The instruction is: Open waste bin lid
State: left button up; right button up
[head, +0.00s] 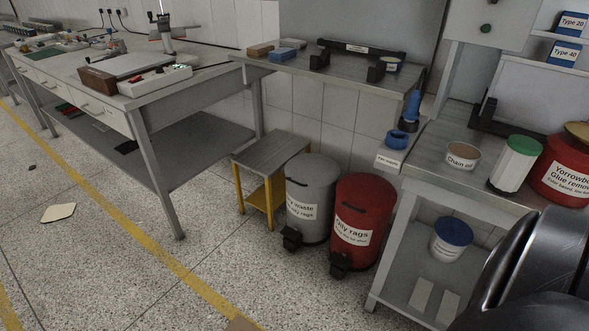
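A grey pedal bin (313,200) stands on the floor between a small yellow-legged stool and a red bin. Its white label includes the word "waste", partly hard to read. Its round lid (312,169) lies shut on top, and a black pedal (291,239) sticks out at its foot. The red pedal bin (356,222) beside it is labelled "Oily rags"; its lid (364,187) is also shut. A dark, rounded part of my own arm fills the lower right corner of the head view. Neither gripper is in view.
A workbench (190,90) stands left, with a grey shelf below. A small stool (271,154) touches or nearly touches the grey bin. A bench (340,85) overhangs behind the bins. A shelved table (395,240) stands right of them. The floor (110,260) in front is mostly clear.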

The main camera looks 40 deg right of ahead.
aim_at(307, 171)
jog(key=i+l+z, duration=0.1)
jog(key=i+z, duration=0.4)
jog(key=i+j+z, duration=0.1)
jog(key=i+z, duration=0.35)
jog(key=i+j+z, duration=0.25)
jog(key=i+z, duration=0.25)
jog(key=k, duration=0.05)
